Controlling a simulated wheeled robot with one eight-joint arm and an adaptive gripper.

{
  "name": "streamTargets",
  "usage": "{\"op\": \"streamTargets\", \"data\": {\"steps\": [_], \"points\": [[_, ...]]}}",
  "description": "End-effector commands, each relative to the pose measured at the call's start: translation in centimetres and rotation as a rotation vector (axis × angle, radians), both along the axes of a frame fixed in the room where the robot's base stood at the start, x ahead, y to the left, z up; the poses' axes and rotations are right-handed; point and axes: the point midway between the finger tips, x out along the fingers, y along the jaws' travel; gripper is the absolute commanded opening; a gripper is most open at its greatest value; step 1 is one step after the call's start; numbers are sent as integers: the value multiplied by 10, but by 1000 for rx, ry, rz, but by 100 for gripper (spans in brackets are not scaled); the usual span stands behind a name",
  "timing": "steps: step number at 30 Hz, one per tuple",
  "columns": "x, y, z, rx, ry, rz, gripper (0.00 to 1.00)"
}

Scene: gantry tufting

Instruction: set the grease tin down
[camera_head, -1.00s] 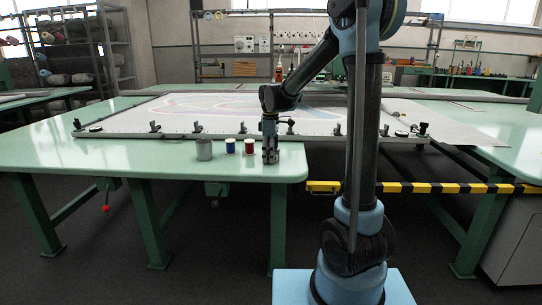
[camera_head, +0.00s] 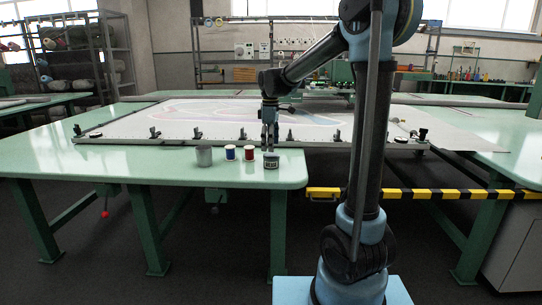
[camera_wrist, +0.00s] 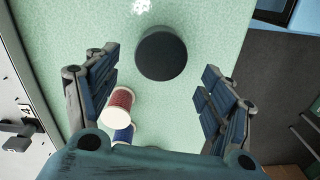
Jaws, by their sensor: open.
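The grease tin (camera_head: 271,161) is a short dark cylinder with a pale band. It stands upright on the green table (camera_head: 110,158) near its front right corner. In the wrist view the tin's dark round top (camera_wrist: 161,56) lies beyond and between the spread fingers, touching neither. My gripper (camera_head: 270,148) is open and empty, directly above the tin. In the wrist view my gripper (camera_wrist: 160,85) shows both fingers wide apart.
A red spool (camera_head: 249,152), a blue spool (camera_head: 230,152) and a grey cylinder (camera_head: 204,155) stand left of the tin. The red spool is close to one finger in the wrist view. A clamped frame (camera_head: 180,122) lies behind. A yellow-black bar (camera_head: 420,190) is at right.

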Motion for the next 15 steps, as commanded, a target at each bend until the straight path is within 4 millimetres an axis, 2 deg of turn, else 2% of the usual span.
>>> {"op": "streamTargets", "data": {"steps": [6,12,15], "points": [[0,0,32,0,0,0,75],[0,-1,45,0,0,-2,75],[-6,-8,46,1,-3,-25,75]]}}
